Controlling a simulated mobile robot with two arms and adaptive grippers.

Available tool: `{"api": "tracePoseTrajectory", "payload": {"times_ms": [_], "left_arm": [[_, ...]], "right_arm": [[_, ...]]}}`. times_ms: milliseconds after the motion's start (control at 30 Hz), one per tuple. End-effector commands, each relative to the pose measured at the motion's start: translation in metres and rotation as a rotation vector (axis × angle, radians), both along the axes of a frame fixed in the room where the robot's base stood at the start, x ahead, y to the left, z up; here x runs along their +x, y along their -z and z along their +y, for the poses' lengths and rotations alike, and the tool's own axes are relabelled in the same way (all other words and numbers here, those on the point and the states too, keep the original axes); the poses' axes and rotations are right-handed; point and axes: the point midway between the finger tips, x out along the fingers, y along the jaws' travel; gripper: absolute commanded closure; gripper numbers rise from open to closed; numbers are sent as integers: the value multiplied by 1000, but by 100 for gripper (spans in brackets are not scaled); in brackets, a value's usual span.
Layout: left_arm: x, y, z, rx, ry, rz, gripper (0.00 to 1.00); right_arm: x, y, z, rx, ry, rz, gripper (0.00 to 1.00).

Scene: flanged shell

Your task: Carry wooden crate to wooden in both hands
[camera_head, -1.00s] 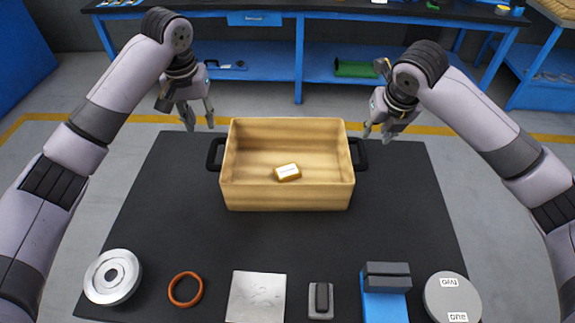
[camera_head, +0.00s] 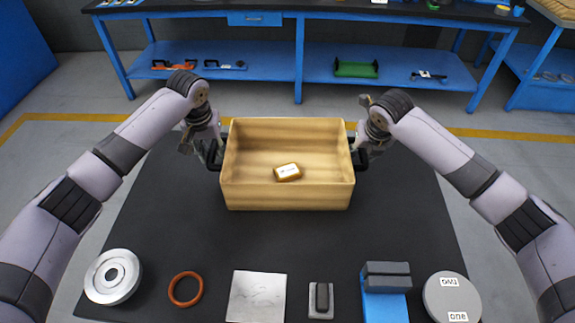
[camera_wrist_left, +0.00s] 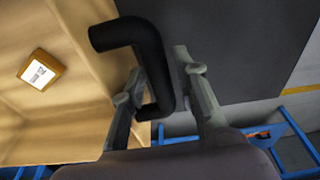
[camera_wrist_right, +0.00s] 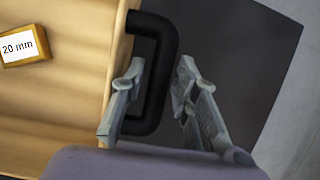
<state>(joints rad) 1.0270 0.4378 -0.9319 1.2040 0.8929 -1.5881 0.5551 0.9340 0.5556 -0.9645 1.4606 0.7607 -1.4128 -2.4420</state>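The light wooden crate (camera_head: 287,197) stands on the black table mat, with a black handle on each short side. A small yellow-brown block with a white label (camera_head: 287,172) lies inside it; the label reads "20 mm" in the right wrist view (camera_wrist_right: 22,47). My left gripper (camera_head: 208,152) is at the left handle, its open fingers on either side of the black handle (camera_wrist_left: 150,60) in the left wrist view. My right gripper (camera_head: 362,152) is at the right handle, its open fingers on either side of the handle (camera_wrist_right: 165,70). Contact with the handles is unclear.
A blue workbench (camera_head: 270,75) stands behind.

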Motion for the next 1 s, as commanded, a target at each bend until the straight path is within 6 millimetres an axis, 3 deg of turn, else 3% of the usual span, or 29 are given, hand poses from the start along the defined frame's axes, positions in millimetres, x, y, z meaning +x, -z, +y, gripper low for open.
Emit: {"api": "tracePoseTrajectory", "payload": {"times_ms": [133, 567, 1000], "left_arm": [[0, 0, 0, 0, 0, 0, 72], [0, -1, 0, 0, 0, 0, 100], [0, -1, 0, 0, 0, 0, 100]], "right_arm": [[0, 0, 0, 0, 0, 0, 72], [0, -1, 0, 0, 0, 0, 100], [0, -1, 0, 0, 0, -1, 100]]}}
